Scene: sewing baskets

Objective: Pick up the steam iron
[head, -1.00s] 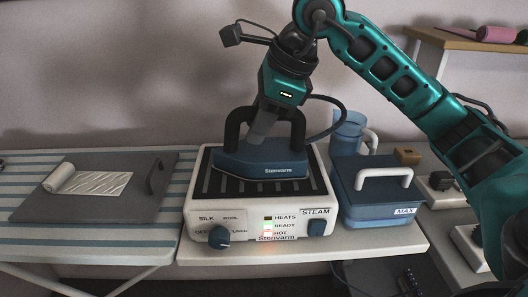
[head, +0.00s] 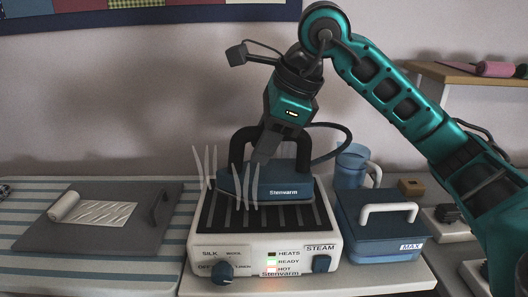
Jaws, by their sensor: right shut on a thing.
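The steam iron (head: 275,190) has a dark blue body marked "Stenvarm" and a black arched handle (head: 240,150). It is over the dark ribbed top of the white steam station (head: 260,255); I cannot tell whether its sole still touches the ribs. My right gripper (head: 266,148) reaches down from above and is shut on the handle. The arm hides part of the handle. Pale wisps, like steam, rise at the iron's left side. My left gripper is not in view.
A blue tank with a white handle (head: 375,235) stands close on the right, with a blue jug (head: 350,168) behind it. A black cable (head: 347,140) loops right of the iron. A striped ironing board (head: 90,265) with a grey pad (head: 100,235) lies left.

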